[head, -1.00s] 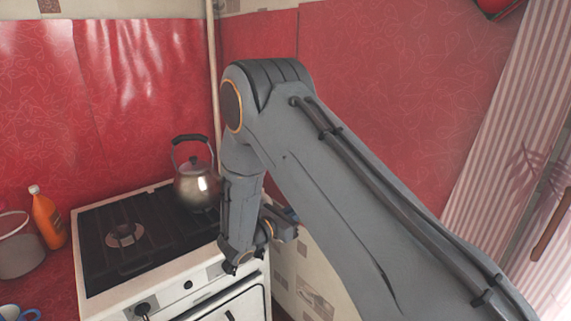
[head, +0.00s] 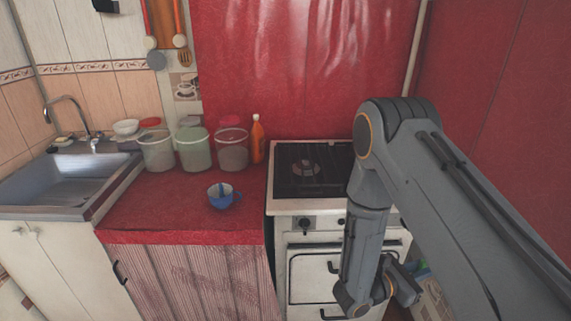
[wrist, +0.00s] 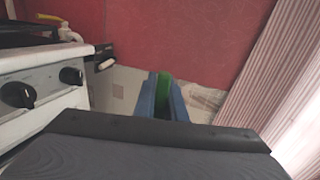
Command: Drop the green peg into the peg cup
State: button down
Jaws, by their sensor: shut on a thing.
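My gripper (wrist: 162,98) has two blue fingers, and in the wrist view they are shut on the green peg (wrist: 163,88). In the head view my arm hangs in front of the stove, and the gripper end is mostly hidden behind my own wrist. A blue cup (head: 232,199) with a handle, likely the peg cup, stands upright on the red counter in the head view. Something blue stands up inside it. The cup is well to the left of my gripper and apart from it.
The red oilcloth counter (head: 150,215) is clear around the cup. Several clear tubs and an orange bottle (head: 257,140) stand along its back. A sink (head: 60,178) lies at the left. The white stove (head: 310,206) stands between the counter and my arm.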

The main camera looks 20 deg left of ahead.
aim_at(226, 208)
jog(key=u, duration=0.75)
jog(key=k, duration=1)
jog(key=u, duration=1.35)
jog(key=i, duration=0.95)
jog(key=z, duration=0.65)
jog(key=i, duration=0.5)
jog(key=z, duration=0.6)
